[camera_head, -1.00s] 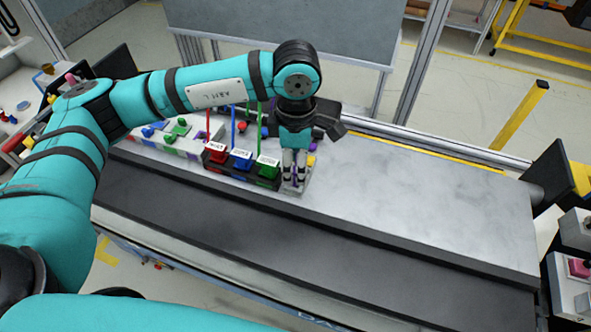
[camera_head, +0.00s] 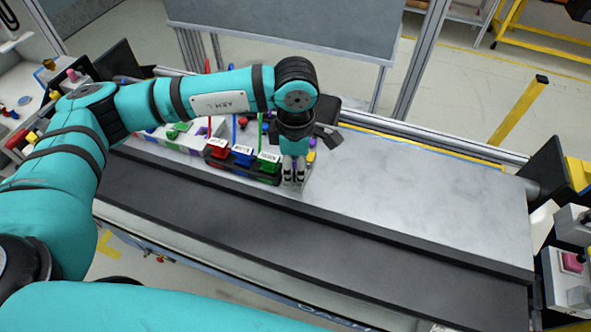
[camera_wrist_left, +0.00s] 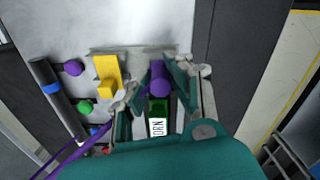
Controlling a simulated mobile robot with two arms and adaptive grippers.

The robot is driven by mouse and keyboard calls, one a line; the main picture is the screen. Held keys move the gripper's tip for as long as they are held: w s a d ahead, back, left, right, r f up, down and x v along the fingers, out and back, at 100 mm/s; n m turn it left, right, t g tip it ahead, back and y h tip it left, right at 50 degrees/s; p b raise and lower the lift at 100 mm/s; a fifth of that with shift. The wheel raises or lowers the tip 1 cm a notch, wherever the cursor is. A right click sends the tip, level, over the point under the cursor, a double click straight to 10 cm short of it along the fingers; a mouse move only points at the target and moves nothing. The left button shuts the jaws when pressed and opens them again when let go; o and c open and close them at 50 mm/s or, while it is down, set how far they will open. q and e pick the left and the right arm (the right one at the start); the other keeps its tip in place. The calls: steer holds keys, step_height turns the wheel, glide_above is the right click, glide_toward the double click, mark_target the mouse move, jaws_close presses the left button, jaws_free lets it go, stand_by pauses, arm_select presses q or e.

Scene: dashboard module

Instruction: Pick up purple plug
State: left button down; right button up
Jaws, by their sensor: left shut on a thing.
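The purple plug (camera_wrist_left: 158,80) shows in the left wrist view as a purple cylinder between the fingers of my left gripper (camera_wrist_left: 157,90). The gripper is shut on it. In the head view my left gripper (camera_head: 294,181) points down at the right end of the module, beside the green block (camera_head: 268,163). The plug is mostly hidden there by the fingers. I cannot tell whether it is clear of the surface below. My right gripper is not in view.
A red block (camera_head: 218,147) and a blue block (camera_head: 243,155) stand left of the green one. A yellow piece (camera_wrist_left: 108,76) and a purple knob (camera_wrist_left: 73,68) lie close by in the wrist view. The grey table top (camera_head: 420,200) is free on the right.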

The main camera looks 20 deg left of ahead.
arm_select(q)
steer(key=shift+r, duration=0.1)
steer(key=shift+r+b, duration=0.5)
steer(key=shift+b, duration=0.1)
step_height(320, 180, up, 2)
steer(key=shift+r+b, duration=0.1)
steer(key=shift+b, duration=0.75)
steer(key=s+d+r+b, duration=0.1)
steer(key=s+d+b, duration=0.1)
steer(key=s, duration=0.5)
steer(key=s+d+b, duration=0.3)
steer(key=s+d, duration=0.1)
steer(key=s, duration=0.4)
steer(key=shift+r, duration=0.35)
steer(key=shift+r, duration=0.1)
step_height(320, 180, up, 4)
steer(key=shift+w+r+p, duration=0.1)
steer(key=shift+r+p, duration=0.15)
steer(key=shift+p, duration=0.55)
